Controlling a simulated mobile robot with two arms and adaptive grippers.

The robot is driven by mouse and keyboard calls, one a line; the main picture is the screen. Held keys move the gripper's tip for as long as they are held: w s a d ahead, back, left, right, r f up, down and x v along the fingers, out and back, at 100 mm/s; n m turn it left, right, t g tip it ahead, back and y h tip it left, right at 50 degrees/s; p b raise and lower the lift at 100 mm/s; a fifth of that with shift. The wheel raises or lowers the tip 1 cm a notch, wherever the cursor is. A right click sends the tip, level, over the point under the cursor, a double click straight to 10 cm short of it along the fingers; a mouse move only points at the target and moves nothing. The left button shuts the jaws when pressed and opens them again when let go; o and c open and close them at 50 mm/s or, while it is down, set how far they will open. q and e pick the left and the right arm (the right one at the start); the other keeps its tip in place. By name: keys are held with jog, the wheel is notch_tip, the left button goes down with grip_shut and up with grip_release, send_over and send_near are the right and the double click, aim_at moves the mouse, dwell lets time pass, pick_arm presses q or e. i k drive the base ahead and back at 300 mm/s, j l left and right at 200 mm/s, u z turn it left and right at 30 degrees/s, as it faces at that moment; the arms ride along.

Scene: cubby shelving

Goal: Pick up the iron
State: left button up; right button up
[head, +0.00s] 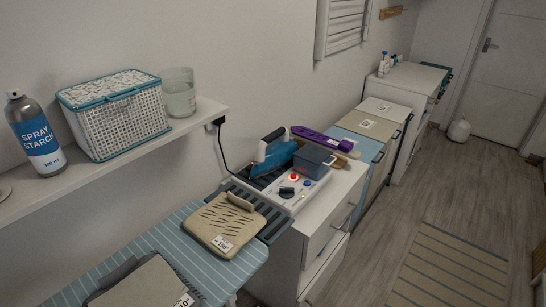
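The iron (276,153) looks teal with a white part. The base unit stands on a white drawer cabinet (318,225) against the wall. A dark cord runs from a wall socket down behind the iron. A grey-blue box (313,160) stands close to the right of the iron and may hide part of the unit. Neither of my grippers shows in the head view.
A wall shelf (95,160) carries a spray starch can (35,135), a basket (115,120) and a jar (178,95). Floor at right is mostly clear.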

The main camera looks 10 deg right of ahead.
aim_at(281, 150)
jog(key=u, duration=0.8)
jog(key=l+u, duration=0.8)
jog(key=l, duration=0.25)
jog(key=k+l+u, duration=0.15)
jog(key=l+u, duration=0.3)
jog(key=k+l+u, duration=0.15)
jog(key=l+u, duration=0.25)
jog(key=k+l, duration=0.05)
jog(key=l, duration=0.1)
